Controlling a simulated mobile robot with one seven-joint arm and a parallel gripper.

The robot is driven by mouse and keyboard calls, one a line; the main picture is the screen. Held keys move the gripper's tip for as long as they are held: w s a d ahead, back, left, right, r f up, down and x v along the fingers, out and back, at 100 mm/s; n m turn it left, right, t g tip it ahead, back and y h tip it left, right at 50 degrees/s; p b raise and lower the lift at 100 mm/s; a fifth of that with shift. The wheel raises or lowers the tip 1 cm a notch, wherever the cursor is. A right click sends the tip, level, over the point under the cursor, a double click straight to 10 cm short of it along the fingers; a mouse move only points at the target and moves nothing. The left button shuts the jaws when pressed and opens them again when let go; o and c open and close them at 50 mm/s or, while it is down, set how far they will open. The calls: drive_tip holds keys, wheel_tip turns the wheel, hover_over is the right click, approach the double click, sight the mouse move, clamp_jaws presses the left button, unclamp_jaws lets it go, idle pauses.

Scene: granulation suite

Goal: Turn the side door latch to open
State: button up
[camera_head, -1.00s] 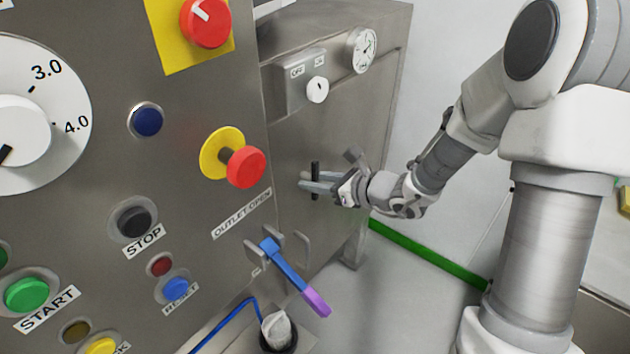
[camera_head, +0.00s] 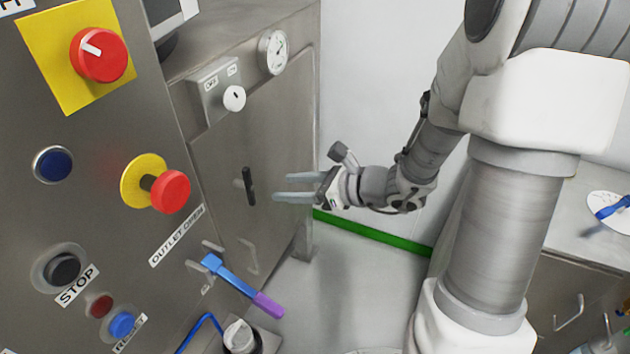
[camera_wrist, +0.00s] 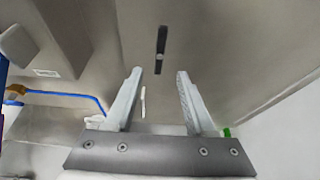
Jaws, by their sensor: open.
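The side door (camera_head: 225,150) is a grey metal panel on the side of the machine. Its latch (camera_head: 249,186) is a small black bar standing upright on the door. In the wrist view the black latch (camera_wrist: 161,48) is beyond the fingertips, roughly centred between them and upright. My gripper (camera_head: 276,187) is open and empty, to the right of the latch and apart from it. In the wrist view both pale fingers (camera_wrist: 158,72) are spread with nothing between them. The door looks shut against the machine.
A white knob (camera_head: 234,98) and a gauge (camera_head: 272,52) sit above the latch. A red mushroom button (camera_head: 170,191) is on the front panel. A blue and purple outlet lever (camera_head: 240,284) sticks out below. Open floor (camera_head: 340,290) lies below my gripper.

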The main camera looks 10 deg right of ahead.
drive_tip(key=v, duration=0.5)
drive_tip(key=shift+s+d+r+p, duration=0.2)
drive_tip(key=shift+p, duration=0.15)
